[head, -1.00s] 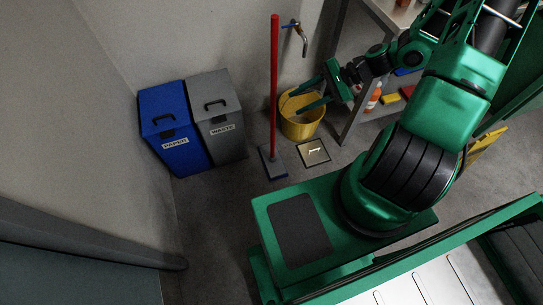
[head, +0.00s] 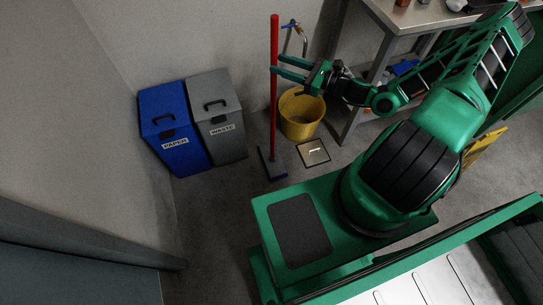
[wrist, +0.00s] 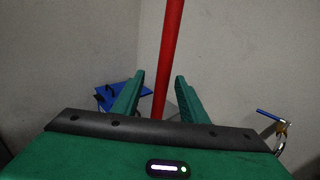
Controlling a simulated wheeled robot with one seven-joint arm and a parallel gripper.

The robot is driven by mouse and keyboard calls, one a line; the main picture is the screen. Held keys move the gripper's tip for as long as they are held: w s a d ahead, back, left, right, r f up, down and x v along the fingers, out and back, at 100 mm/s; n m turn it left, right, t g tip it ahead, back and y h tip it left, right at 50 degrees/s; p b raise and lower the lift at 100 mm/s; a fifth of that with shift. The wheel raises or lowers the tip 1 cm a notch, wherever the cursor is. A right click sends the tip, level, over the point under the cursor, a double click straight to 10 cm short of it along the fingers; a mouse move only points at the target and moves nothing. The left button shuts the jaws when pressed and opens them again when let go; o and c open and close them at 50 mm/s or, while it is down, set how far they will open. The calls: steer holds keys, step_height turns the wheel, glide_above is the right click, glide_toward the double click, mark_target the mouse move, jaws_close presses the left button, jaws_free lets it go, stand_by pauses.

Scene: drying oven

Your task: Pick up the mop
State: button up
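The mop (head: 274,95) stands upright near the wall, with a red handle and a flat grey-blue head (head: 272,163) on the floor. My gripper (head: 276,66) is at the upper part of the handle, its fingers pointing left. In the wrist view the red handle (wrist: 169,50) rises between the two green fingers of my gripper (wrist: 160,95). The fingers are spread, with a visible gap between the right finger and the handle. The left finger is closer to the handle; whether it touches is hard to tell.
A yellow bucket (head: 301,116) stands right of the mop, with a wall tap (head: 296,30) above it. Blue paper (head: 170,130) and grey waste bins (head: 218,115) stand to the left. A metal table (head: 410,18) is at right. A floor drain (head: 313,153) lies in front.

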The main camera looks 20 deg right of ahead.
steer(key=x, duration=0.7)
steer(key=shift+w, duration=0.5)
steer(key=shift+f, duration=0.1)
steer(key=shift+c, duration=0.6)
jaws_close()
